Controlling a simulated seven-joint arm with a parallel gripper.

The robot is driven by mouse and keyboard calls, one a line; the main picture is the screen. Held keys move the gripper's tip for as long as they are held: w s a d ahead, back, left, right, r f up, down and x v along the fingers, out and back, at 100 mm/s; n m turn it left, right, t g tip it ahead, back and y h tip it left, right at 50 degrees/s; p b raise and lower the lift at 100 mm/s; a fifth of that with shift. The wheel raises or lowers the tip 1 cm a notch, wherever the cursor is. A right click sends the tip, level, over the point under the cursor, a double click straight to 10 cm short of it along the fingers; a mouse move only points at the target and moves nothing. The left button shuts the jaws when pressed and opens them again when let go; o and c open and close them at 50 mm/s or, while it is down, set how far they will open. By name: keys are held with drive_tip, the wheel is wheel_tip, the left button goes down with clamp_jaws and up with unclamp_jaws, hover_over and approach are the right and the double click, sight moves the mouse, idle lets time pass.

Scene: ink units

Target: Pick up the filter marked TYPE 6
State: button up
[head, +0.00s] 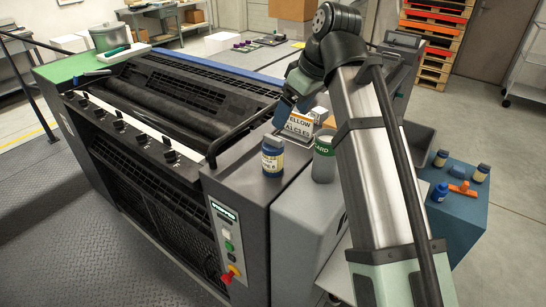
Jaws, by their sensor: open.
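The arm's links cover part of the area behind.
A grey-green canister with a green band (324,160) stands close right of the cylinder. A box lettered "YELLOW" (299,127) is just behind, under my gripper. Several small containers, including a blue bottle (440,192), and an orange item (463,188) sit on a blue cabinet at right.

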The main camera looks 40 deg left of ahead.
sight(271, 144)
drive_tip(key=x, duration=0.8)
drive_tip(key=shift+s+a+f, duration=0.1)
drive_tip(key=shift+s+f, duration=0.05)
drive_tip(key=shift+s+x, duration=0.2)
drive_tip(key=shift+x, duration=2.45)
drive_tip(key=shift+a, duration=0.2)
drive_tip(key=shift+c, duration=0.3)
drive_tip(key=c, duration=1)
drive_tip(key=shift+c, duration=0.2)
